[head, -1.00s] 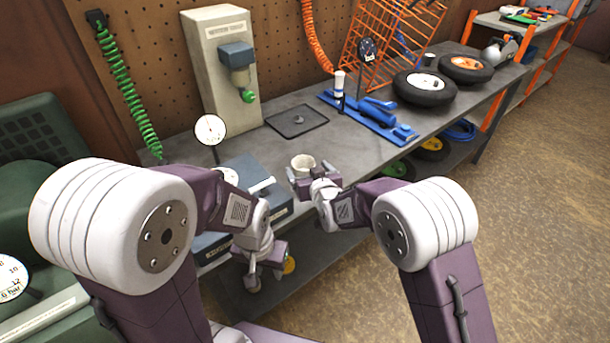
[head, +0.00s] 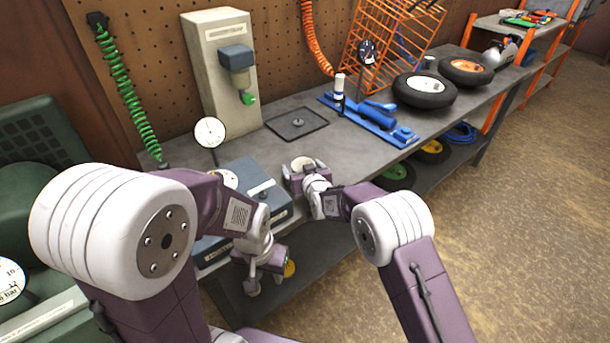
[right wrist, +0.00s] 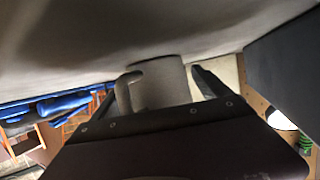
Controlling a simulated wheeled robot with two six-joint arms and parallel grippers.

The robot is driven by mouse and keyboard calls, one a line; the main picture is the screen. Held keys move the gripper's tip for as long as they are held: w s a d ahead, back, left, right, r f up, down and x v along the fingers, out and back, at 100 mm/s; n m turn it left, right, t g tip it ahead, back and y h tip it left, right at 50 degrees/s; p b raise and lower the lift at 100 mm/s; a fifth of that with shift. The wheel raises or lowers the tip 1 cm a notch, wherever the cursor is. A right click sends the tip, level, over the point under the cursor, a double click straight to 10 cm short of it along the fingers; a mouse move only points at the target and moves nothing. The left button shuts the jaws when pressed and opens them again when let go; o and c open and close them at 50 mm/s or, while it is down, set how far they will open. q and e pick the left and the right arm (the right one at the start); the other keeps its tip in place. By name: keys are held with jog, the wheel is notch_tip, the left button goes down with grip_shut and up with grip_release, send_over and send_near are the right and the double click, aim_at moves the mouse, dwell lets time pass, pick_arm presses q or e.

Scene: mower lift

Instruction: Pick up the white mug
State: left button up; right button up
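The white mug (head: 303,162) stands on the grey workbench near its front edge, just right of the blue-grey box. My right gripper (head: 305,172) is at the mug, with a finger on each side of it. In the right wrist view the mug (right wrist: 160,84) is between the dark fingers, its handle towards the left finger. Gaps show between the fingers and the mug, so this gripper looks open. My left gripper (head: 262,274) hangs low in front of the bench, away from the mug; its fingers are too unclear to judge.
The blue-grey box (head: 245,183) with a gauge stands left of the mug. A black tray (head: 297,123) lies behind it. A blue tool (head: 372,120) and two wheels (head: 424,88) are further right. The bench between mug and blue tool is clear.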

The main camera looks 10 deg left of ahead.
jog(key=c, duration=1.4)
jog(key=shift+r, duration=0.1)
jog(key=shift+r, duration=0.35)
notch_tip(320, 180, up, 3)
jog(key=shift+p, duration=0.35)
jog(key=s+d+r, duration=0.7)
jog(key=d, duration=0.1)
jog(key=shift+s+d, duration=0.35)
jog(key=shift+s, duration=0.05)
